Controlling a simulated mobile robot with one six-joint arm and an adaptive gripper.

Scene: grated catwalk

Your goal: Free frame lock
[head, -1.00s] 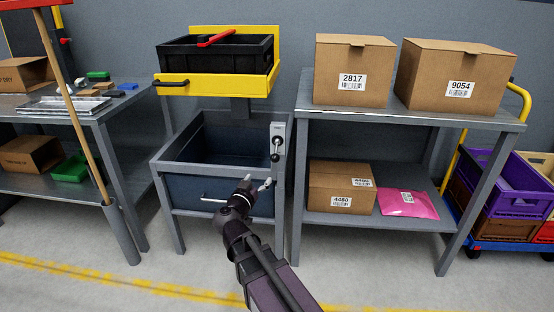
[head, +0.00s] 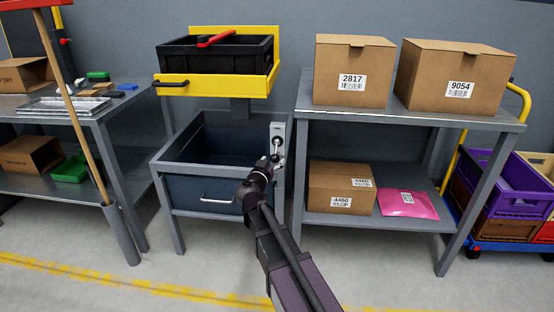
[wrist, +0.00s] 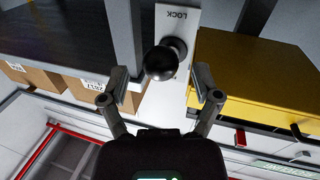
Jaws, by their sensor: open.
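The frame lock is a light grey plate (head: 277,130) on the right front post of the grey frame (head: 161,185), with a short lever ending in a black ball knob (head: 275,158). In the wrist view the plate (wrist: 178,17) reads LOCK upside down, and the knob (wrist: 160,63) faces the camera. My gripper (head: 268,165) is at the knob's height, just in front of it. In the wrist view my gripper (wrist: 160,88) is open, with one finger on each side of the knob and visible gaps. I cannot tell how deep the knob sits between the fingers.
A yellow tray (head: 215,88) with a black bin (head: 215,55) stands above the frame. A blue-grey bin (head: 195,190) sits in the frame. The shelf (head: 405,117) close on the right bears boxes. The floor in front is clear.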

